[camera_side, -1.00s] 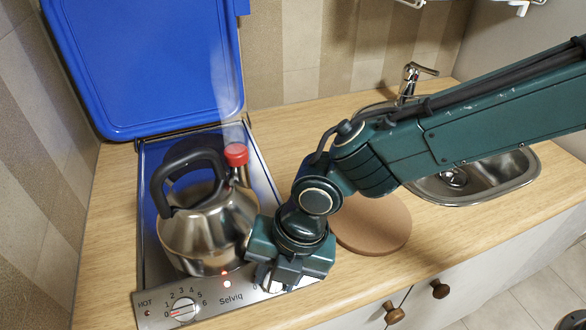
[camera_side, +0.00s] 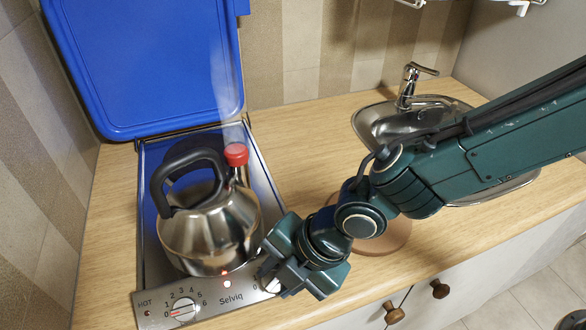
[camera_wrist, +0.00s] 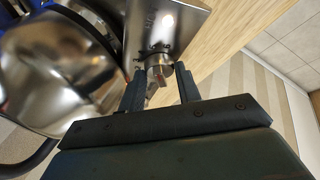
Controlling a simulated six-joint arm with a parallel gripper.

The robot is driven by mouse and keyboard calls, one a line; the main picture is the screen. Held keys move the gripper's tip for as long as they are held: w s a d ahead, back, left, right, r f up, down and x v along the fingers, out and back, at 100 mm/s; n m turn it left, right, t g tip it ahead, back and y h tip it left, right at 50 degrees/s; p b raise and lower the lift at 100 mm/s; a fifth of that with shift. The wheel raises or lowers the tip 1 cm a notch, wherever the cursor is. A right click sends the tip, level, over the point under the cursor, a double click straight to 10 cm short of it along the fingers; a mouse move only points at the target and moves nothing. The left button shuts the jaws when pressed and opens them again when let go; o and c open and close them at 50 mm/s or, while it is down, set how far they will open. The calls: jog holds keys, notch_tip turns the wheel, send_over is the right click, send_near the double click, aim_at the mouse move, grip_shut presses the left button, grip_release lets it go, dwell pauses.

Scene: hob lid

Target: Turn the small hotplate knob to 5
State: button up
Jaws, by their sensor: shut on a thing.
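The small hotplate knob (camera_wrist: 158,68) is at the right end of the steel control panel. In the wrist view my gripper (camera_wrist: 160,88) has a finger on each side of it and is shut on it. In the side view my gripper (camera_side: 268,279) largely covers this knob and most of its scale, so I cannot read its setting. The other knob (camera_side: 184,309), silver with a red mark, sits at the left of the panel (camera_side: 232,300) with its numbers around it. A red light glows on the panel.
A steaming steel kettle (camera_side: 208,232) with a black handle and red cap stands on the hob just behind the panel. The blue lid (camera_side: 150,65) stands open. A round brown board (camera_side: 398,238) and a sink (camera_side: 370,120) are to the right.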

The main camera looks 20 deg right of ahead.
jog(key=o, duration=1)
jog(key=shift+c, duration=0.2)
jog(key=shift+d+r, duration=0.1)
jog(key=shift+r, duration=0.05)
jog(key=v, duration=1.3)
jog(key=shift+r, duration=0.25)
jog(key=shift+d, duration=0.15)
